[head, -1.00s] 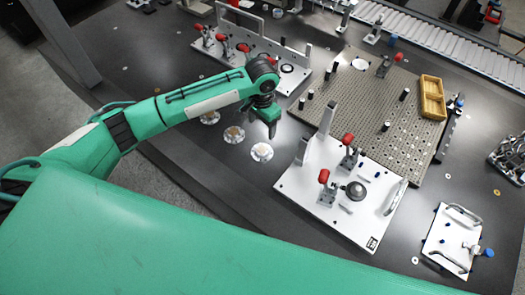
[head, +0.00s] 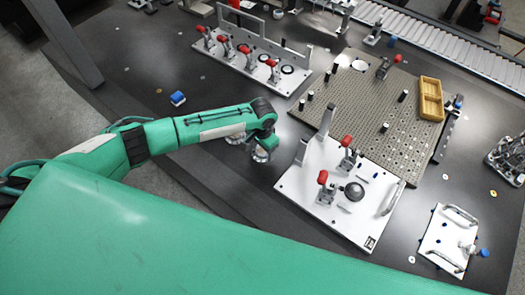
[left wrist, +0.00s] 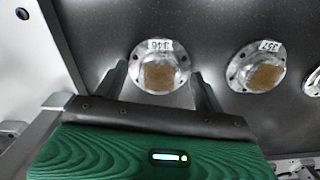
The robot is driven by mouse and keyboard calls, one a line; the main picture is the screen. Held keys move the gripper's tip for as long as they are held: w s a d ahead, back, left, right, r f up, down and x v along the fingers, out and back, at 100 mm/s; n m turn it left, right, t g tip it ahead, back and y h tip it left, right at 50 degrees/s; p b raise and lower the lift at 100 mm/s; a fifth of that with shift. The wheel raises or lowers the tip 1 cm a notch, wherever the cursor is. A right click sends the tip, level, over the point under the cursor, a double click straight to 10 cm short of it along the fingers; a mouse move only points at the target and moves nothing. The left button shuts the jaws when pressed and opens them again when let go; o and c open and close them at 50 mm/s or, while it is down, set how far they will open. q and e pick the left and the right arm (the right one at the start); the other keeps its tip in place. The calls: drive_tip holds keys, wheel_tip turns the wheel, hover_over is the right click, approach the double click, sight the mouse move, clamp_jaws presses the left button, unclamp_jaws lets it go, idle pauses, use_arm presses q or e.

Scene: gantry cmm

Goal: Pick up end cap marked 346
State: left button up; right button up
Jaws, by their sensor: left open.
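In the left wrist view a round metal end cap (left wrist: 159,67) with a tan square centre lies on the dark table, between my left gripper's (left wrist: 157,73) two spread fingers. Its white label is upside down and looks like 346, but is small. A second end cap (left wrist: 257,67) lies to its right with a different label, and a third (left wrist: 313,84) is cut off at the right edge. In the head view my left gripper (head: 262,148) is low over the caps; one cap (head: 261,154) shows at its tip and another (head: 235,138) behind the arm. My right gripper is not in view.
A white fixture plate (head: 318,205) with red-handled clamps stands right of my gripper. A similar clamp row (head: 252,66) is behind. A perforated plate (head: 385,75) holds a yellow tray (head: 431,98). Table left of the clamps is mostly clear.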

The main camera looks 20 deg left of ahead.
use_arm(q)
drive_tip(key=c, duration=1.2)
